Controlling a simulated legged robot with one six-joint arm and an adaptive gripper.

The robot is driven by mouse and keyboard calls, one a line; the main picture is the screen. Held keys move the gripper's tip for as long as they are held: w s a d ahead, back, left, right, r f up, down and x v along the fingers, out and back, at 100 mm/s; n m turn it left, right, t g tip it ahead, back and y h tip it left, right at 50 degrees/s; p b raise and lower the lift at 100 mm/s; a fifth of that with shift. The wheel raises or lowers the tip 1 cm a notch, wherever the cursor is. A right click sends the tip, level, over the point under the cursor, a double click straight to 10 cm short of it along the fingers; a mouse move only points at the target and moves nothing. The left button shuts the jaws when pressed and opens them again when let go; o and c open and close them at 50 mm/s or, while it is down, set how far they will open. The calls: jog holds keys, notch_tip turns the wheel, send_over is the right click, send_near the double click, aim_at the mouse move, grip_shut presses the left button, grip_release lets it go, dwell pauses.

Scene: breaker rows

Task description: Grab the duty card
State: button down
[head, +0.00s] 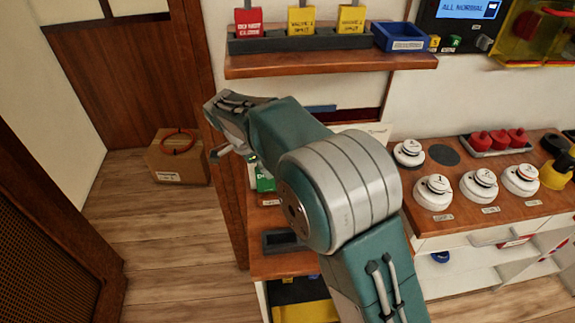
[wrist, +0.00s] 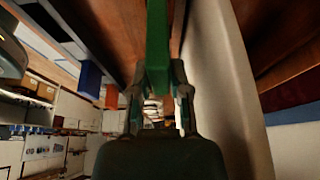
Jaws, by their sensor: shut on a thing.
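My gripper (head: 226,130) is at the left end of my arm in the head view, in front of the wooden door post. In the wrist view my gripper (wrist: 158,78) has its two fingers shut on a narrow green piece (wrist: 157,42), seen edge-on. I take it to be the duty card; its face and any writing cannot be read. In the head view the held piece cannot be made out clearly. A green-and-white item (head: 265,181) shows below my gripper, partly hidden by my arm; I cannot tell whether it is the same thing.
An upper shelf (head: 330,64) holds a rack (head: 320,44) of red and yellow tags and a blue tray (head: 402,37). On the right counter stand several white round detectors (head: 434,191). A cardboard box (head: 180,160) is on the floor at left. The floor before it is clear.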

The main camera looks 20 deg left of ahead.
jog(key=s+a, duration=0.3)
jog(key=a, duration=0.6)
jog(key=s+a, duration=0.4)
jog(key=a, duration=0.4)
jog(key=shift+s+a, duration=0.3)
jog(key=shift+a, duration=0.05)
